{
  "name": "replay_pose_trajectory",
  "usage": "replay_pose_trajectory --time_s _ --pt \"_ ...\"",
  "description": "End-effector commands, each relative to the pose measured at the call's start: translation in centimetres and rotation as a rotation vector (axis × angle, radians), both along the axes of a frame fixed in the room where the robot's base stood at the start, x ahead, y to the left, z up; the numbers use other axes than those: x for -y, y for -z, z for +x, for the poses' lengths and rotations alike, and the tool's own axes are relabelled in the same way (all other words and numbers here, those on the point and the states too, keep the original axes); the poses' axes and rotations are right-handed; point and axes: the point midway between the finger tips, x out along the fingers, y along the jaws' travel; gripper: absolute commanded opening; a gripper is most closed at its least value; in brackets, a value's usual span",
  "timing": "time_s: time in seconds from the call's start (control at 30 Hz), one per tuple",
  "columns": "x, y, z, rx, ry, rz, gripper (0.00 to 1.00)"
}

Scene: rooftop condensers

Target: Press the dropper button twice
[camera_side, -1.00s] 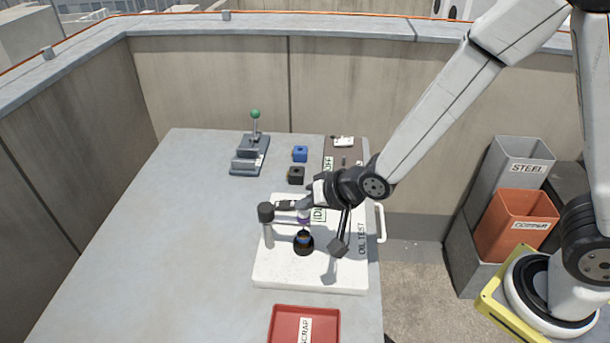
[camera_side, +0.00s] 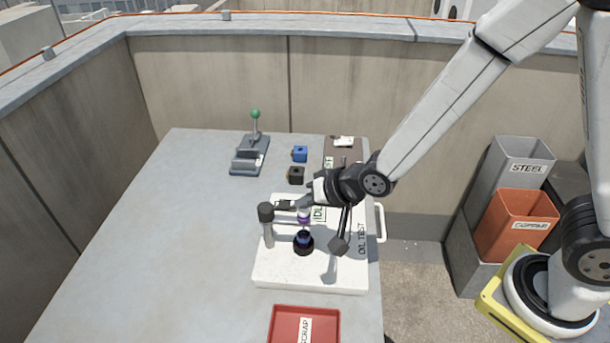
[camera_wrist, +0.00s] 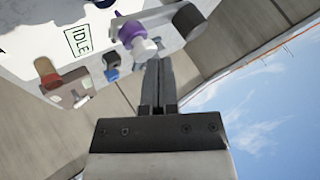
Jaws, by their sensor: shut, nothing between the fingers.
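The dropper (camera_side: 303,216), purple with a white part, hangs from a dark post stand (camera_side: 266,228) on the white OIL TEST board (camera_side: 285,277). Below it a small vial with a blue-purple look (camera_side: 303,238) sits in a black round holder (camera_side: 303,249). My gripper (camera_side: 308,199) is shut and empty, close above the dropper. In the wrist view the shut fingertips (camera_wrist: 157,63) are close beside the white part of the dropper (camera_wrist: 146,48), with its purple part (camera_wrist: 131,32) behind. I cannot tell whether they touch.
An IDLE label (camera_side: 319,213) is on the board. Behind are black (camera_side: 296,175) and blue (camera_side: 300,154) blocks and a green-knobbed lever (camera_side: 253,150). A red SCRAP tray (camera_side: 280,326) is in front. The table's left side (camera_side: 150,230) is clear.

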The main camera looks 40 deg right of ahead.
Motion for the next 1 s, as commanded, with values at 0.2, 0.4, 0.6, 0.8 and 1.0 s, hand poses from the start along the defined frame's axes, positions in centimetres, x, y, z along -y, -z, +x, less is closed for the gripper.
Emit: replay_pose_trajectory --time_s 0.2,0.4,0.6,0.8,1.0 --pt "0.0 -0.9 0.0 0.001 0.000 0.000 0.00" --pt "0.0 -1.2 0.0 0.001 0.000 0.000 0.00" --pt "0.0 -1.2 0.0 0.001 0.000 0.000 0.00" --pt "0.0 -1.6 0.0 0.003 0.001 0.001 0.00" --pt "0.0 -2.9 0.1 0.004 0.000 0.001 0.00"
